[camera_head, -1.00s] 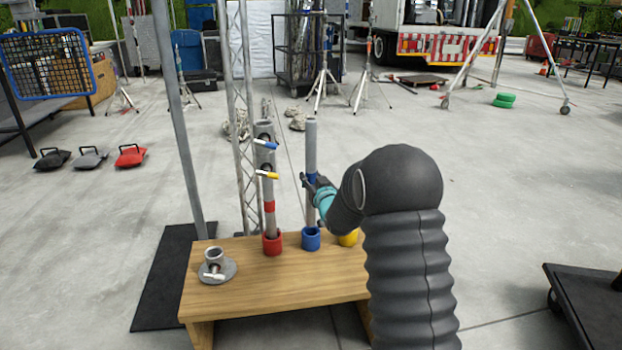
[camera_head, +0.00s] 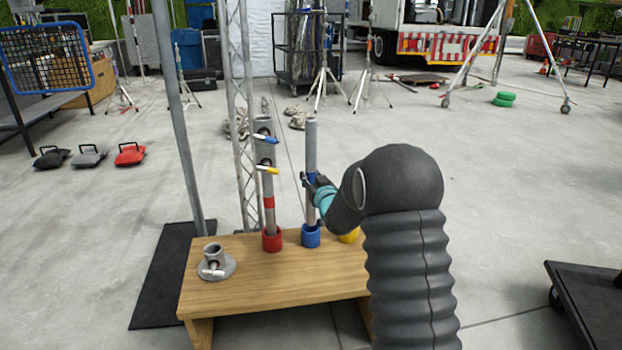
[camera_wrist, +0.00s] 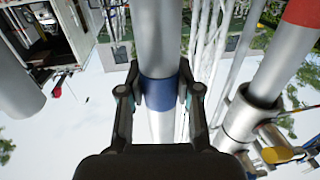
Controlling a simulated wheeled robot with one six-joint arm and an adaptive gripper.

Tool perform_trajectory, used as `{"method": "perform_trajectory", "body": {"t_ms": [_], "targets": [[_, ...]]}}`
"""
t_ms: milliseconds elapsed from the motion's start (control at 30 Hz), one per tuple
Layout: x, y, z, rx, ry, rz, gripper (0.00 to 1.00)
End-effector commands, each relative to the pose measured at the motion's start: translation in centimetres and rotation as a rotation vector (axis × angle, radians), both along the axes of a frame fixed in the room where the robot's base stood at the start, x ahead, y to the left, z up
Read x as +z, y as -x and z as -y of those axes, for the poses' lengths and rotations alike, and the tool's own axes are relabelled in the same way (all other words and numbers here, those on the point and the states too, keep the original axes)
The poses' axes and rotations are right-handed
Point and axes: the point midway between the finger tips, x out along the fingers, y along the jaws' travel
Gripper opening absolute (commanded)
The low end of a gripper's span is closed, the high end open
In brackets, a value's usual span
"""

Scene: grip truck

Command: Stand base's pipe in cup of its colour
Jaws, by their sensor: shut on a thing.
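My gripper (camera_head: 313,187) is shut on the grey pipe with a blue band (camera_head: 311,146). In the wrist view both fingers (camera_wrist: 160,95) press the sides of the pipe at its blue band (camera_wrist: 159,92). The pipe stands upright over the blue cup (camera_head: 310,238), and its lower end meets the cup's mouth. How deep it sits I cannot tell. The base (camera_head: 230,267), a grey flange with a short socket, stands empty on the left of the wooden bench. The red cup (camera_head: 272,242) holds a red-banded pipe (camera_head: 269,203). The yellow cup (camera_head: 347,238) is partly hidden by my arm.
The wooden bench (camera_head: 250,291) has bare room at its front. A grey pole (camera_head: 180,120) and a truss rise on the left. A dark cart (camera_head: 590,300) is at right.

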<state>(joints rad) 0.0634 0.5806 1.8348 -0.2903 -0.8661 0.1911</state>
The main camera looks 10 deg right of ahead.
Motion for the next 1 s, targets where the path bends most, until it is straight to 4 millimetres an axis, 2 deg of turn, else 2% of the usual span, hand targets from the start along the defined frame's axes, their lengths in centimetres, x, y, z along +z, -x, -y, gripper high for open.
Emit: {"method": "perform_trajectory", "body": {"t_ms": [1000], "targets": [[-2.2,0.0,0.0,0.0,0.0,0.002,0.0]]}}
